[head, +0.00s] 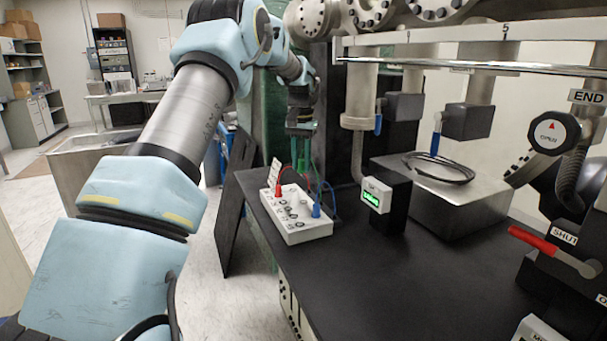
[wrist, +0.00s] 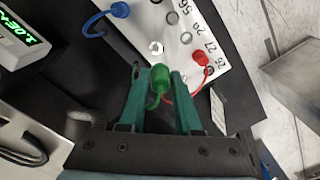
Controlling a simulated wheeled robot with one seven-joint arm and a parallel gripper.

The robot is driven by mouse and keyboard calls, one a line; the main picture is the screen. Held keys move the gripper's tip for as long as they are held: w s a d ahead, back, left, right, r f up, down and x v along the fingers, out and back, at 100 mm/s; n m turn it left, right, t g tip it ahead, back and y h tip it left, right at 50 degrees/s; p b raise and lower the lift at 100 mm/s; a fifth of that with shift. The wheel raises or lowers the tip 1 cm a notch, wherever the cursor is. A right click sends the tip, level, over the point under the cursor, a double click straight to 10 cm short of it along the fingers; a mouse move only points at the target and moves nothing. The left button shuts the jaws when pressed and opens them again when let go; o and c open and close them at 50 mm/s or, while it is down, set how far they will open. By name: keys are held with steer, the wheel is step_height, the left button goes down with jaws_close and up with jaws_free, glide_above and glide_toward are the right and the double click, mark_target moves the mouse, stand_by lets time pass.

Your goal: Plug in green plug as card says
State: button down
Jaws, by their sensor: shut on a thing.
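My gripper (head: 302,142) is shut on the green plug, holding it above the far edge of the white socket board (head: 306,230). In the wrist view the green plug (wrist: 159,84) sits between the green fingertips (wrist: 161,82), apart from the board (wrist: 183,50). The board has several numbered round sockets. A red plug (head: 278,189) and a blue plug (head: 316,211) stand in it; the red plug (wrist: 202,58) and the blue plug (wrist: 120,10) also show in the wrist view. A small white card (head: 275,171) stands behind the board; its writing is too small to read.
A gauge with a green display (head: 377,195) stands right of the board on the black bench (head: 390,275). A metal block with a coiled black cable (head: 440,168) lies beyond it. Metal pipework hangs above. A red-handled valve (head: 533,239) is at the right. The front bench is clear.

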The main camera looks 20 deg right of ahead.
steer(key=w+a+f+p, duration=0.1)
steer(key=w+a+p, duration=0.5)
steer(key=w+p, duration=0.3)
steer(key=shift+w+a+f+b, duration=0.15)
steer(key=shift+f+b, duration=0.6)
steer(key=shift+f, duration=0.85)
steer(key=shift+s+a+f+b, duration=0.1)
steer(key=shift+a+f+b, duration=0.15)
steer(key=shift+f+b, duration=0.9)
steer(key=shift+f, duration=1.45)
steer(key=c, duration=0.5)
jaws_free()
step_height(320, 180, up, 11)
steer(key=b, duration=0.3)
steer(key=shift+f, duration=0.1)
steer(key=shift+a, duration=0.1)
